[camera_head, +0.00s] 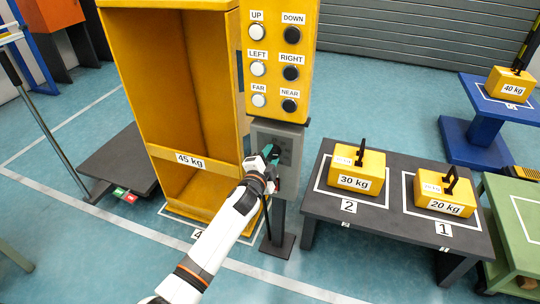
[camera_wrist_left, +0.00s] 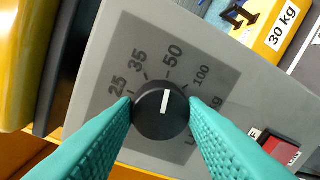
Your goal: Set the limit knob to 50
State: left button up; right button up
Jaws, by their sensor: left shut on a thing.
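The limit knob (camera_wrist_left: 160,124) is a round black dial with a white pointer line, on a grey panel (camera_wrist_left: 215,50) marked 25, 35, 50 and 100. In the left wrist view the pointer points up, at or very close to the 50 mark. My left gripper (camera_wrist_left: 161,104) has teal fingers shut on the knob's two sides. In the head view my left gripper (camera_head: 269,154) is at the grey control box (camera_head: 289,139) on a post, and hides the knob there. My right gripper is not in view.
A yellow panel of push buttons (camera_head: 277,47) stands above the box. A yellow frame marked 45 kg (camera_head: 180,90) is to its left. A dark table (camera_head: 395,223) with 30 kg (camera_head: 356,172) and 20 kg (camera_head: 446,194) weights is right. A red switch (camera_wrist_left: 281,150) sits below the dial.

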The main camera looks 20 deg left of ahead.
pick_arm(q)
jog(key=shift+m, duration=0.3)
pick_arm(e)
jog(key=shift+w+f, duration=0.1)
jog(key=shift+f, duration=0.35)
pick_arm(q)
jog(key=o, duration=1)
jog(key=shift+s, duration=0.15)
jog(key=s+p, duration=0.2)
jog(key=s, duration=0.9)
jog(key=shift+s+a+r, duration=0.25)
jog(key=shift+s+r, duration=0.1)
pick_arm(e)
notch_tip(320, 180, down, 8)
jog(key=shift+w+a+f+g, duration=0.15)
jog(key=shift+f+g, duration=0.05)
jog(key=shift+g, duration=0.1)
